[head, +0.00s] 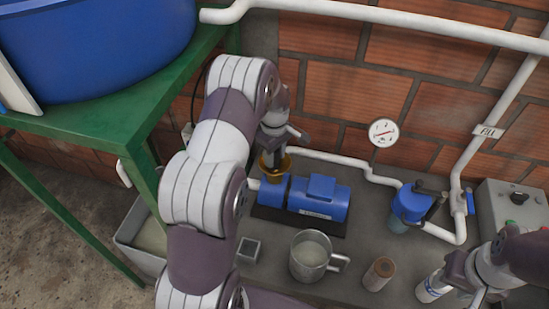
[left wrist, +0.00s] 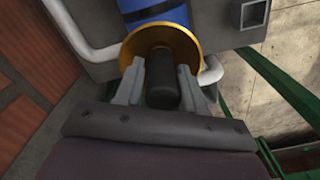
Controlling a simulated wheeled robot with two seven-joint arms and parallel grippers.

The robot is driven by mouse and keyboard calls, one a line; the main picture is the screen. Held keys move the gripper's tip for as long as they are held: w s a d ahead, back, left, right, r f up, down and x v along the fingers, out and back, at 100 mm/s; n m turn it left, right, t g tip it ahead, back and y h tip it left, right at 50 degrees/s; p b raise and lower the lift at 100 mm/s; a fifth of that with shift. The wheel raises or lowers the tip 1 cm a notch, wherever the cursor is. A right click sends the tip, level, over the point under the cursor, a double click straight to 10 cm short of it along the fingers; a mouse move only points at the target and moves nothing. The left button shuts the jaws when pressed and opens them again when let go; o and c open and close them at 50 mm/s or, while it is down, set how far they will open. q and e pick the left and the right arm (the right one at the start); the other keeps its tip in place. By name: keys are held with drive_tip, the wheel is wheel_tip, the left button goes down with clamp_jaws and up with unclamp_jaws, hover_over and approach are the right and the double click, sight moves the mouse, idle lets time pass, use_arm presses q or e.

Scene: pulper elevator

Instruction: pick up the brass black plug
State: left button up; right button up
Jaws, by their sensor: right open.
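The plug (left wrist: 162,80) shows in the left wrist view as a black cylindrical grip standing in front of a round brass-coloured rim (left wrist: 183,42). In the head view the brass part (head: 285,164) is at the left end of the blue pump, and the black grip is mostly hidden by my gripper. My left gripper (left wrist: 160,82) has one finger on each side of the black grip, very close to it; I cannot tell whether both fingers touch. My right gripper (head: 458,278) is open at the lower right, beside a white bottle (head: 430,288).
The blue pump (head: 325,200) stands on the grey bench. A metal mug (head: 310,255), a brown-topped cylinder (head: 379,273) and a small square box (head: 249,250) stand in front. White pipes, a gauge (head: 383,132) and a blue filter (head: 410,203) are behind. A green frame (head: 110,130) is at left.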

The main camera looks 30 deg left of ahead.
use_arm(q)
drive_tip(key=shift+s+d+f, duration=0.15)
drive_tip(key=shift+f, duration=0.65)
use_arm(e)
drive_tip(key=shift+s+d+r, duration=0.15)
drive_tip(key=shift+r, duration=0.15)
